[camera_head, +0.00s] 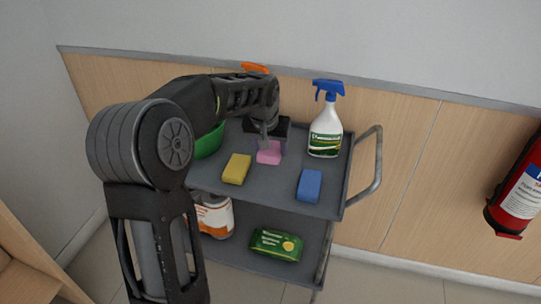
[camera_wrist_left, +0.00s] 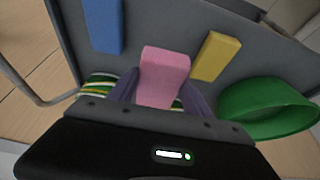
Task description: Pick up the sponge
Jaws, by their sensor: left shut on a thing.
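A pink sponge (camera_head: 268,154) is at the cart's top shelf in the head view, between the yellow sponge (camera_head: 237,169) and the spray bottle (camera_head: 325,125). My left gripper (camera_head: 267,143) reaches over it from behind and is shut on it. In the left wrist view the pink sponge (camera_wrist_left: 164,76) sits between the two fingers (camera_wrist_left: 162,92). A blue sponge (camera_head: 309,185) lies to the right on the shelf. I cannot tell whether the pink sponge touches the shelf. My right gripper is not in view.
The grey cart (camera_head: 270,199) has a rail handle at right. A green bowl (camera_wrist_left: 268,108) lies beside the gripper. A lower shelf holds a green pack (camera_head: 276,244) and a white-and-orange container (camera_head: 214,217). A fire extinguisher (camera_head: 520,186) hangs at far right.

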